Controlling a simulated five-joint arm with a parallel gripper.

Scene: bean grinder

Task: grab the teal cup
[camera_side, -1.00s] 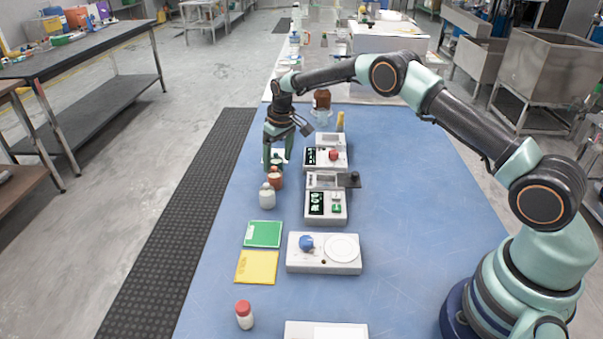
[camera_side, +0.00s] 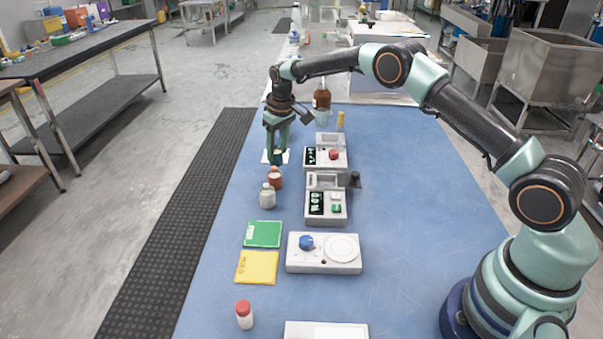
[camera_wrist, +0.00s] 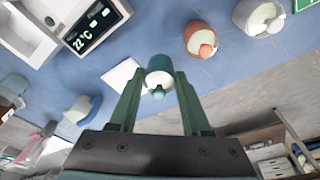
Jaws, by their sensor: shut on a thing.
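The teal cup (camera_wrist: 160,64) is between my gripper's two green fingers in the wrist view, with its pale round top and a small teal knob showing. My gripper (camera_side: 277,158) is shut on the cup, pointing down near the left side of the blue table. In the wrist view the fingertips of my gripper (camera_wrist: 160,76) press on both sides of the cup. In the side view the cup is mostly hidden by the fingers, and I cannot tell whether it is clear of the table.
An orange cup (camera_side: 275,183) stands close in front of my gripper, with a pale grey-green cup (camera_side: 267,200) nearer. A white card (camera_side: 267,157) lies beside my fingers. Devices with displays (camera_side: 326,207) stand to the right. Green (camera_side: 262,234) and yellow (camera_side: 257,267) pads lie nearer.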

